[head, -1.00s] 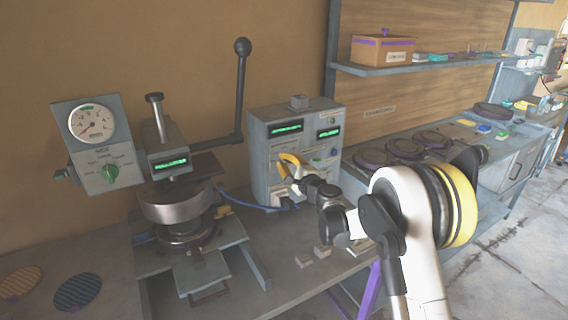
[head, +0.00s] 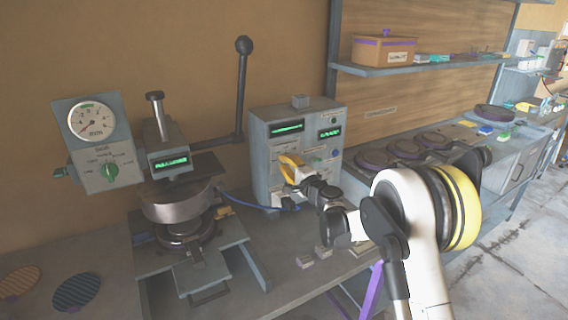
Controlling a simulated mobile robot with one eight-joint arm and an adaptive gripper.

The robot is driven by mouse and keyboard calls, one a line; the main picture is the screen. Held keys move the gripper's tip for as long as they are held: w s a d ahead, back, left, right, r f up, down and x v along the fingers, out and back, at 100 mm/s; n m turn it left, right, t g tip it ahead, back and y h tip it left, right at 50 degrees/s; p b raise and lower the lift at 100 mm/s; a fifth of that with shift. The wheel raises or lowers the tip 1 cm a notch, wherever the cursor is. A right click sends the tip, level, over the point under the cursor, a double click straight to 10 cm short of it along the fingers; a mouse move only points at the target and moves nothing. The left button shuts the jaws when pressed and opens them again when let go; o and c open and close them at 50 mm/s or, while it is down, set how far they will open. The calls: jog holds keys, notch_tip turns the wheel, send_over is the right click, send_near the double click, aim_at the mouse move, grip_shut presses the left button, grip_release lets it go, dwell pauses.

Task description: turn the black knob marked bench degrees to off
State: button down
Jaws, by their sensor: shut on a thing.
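The grey control box (head: 262,160) stands on the bench with green lit displays on its front. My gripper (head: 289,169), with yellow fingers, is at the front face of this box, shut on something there. The black knob marked bench degrees is not distinguishable; the fingers and wrist cover that part of the panel. The panel lettering is too small to read.
A plate press (head: 177,202) with a long upright lever (head: 241,90) stands left of the box. A gauge panel (head: 96,142) with a green knob is further left. A blue cable (head: 237,199) runs along the bench. Round plates (head: 432,142) lie at right.

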jog(key=shift+w, duration=0.1)
jog(key=c, duration=1.5)
grip_release()
jog(key=shift+d, duration=0.1)
jog(key=v, duration=1.2)
